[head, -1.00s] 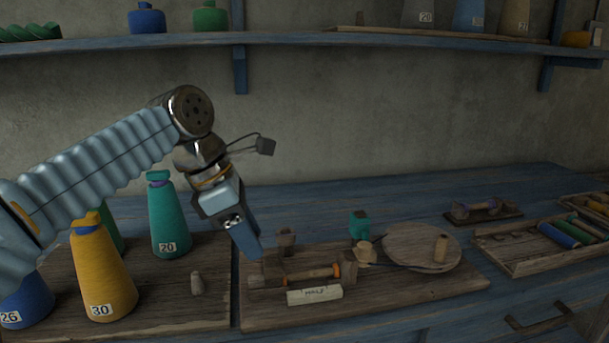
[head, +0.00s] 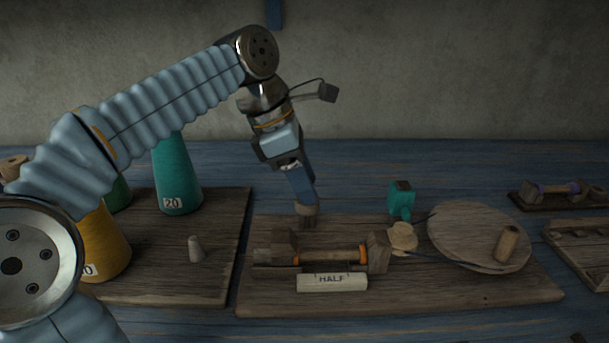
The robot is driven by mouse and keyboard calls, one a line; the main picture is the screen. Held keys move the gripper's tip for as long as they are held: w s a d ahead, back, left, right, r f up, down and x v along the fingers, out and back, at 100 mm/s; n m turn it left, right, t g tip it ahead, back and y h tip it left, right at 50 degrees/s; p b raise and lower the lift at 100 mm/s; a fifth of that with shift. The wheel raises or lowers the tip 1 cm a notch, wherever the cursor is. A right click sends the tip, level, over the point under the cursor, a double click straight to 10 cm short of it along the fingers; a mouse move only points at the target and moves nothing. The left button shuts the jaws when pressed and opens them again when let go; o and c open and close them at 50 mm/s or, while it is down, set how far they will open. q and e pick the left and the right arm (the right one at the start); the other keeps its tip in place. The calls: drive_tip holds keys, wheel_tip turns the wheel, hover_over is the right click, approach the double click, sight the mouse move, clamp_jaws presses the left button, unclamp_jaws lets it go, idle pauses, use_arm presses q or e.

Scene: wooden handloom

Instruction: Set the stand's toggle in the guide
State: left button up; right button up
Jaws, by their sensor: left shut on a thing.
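My left gripper (head: 307,203) points down over the back of the middle board (head: 450,294), its jaws shut on a small brown wooden piece (head: 307,214). I cannot tell for certain whether this is the toggle. The piece is just behind a wooden stand (head: 378,252), which carries a horizontal bar with orange ends. A cream label reading HALF (head: 332,283) lies in front. A teal piece with a dark top (head: 401,198) and a pale wooden knob (head: 402,238) stand to the right. I cannot tell which part is the guide. My right gripper is out of view.
A round wooden disc (head: 465,226) bears an upright wooden peg (head: 506,243); a dark cord runs across it. Trays lie at far right.

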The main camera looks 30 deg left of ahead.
use_arm(q)
drive_tip(key=shift+f, duration=0.4)
drive_tip(key=o, duration=1.1)
drive_tip(key=p+v, duration=0.4)
drive_tip(key=v, duration=1)
drive_tip(key=shift+s+f, duration=0.1)
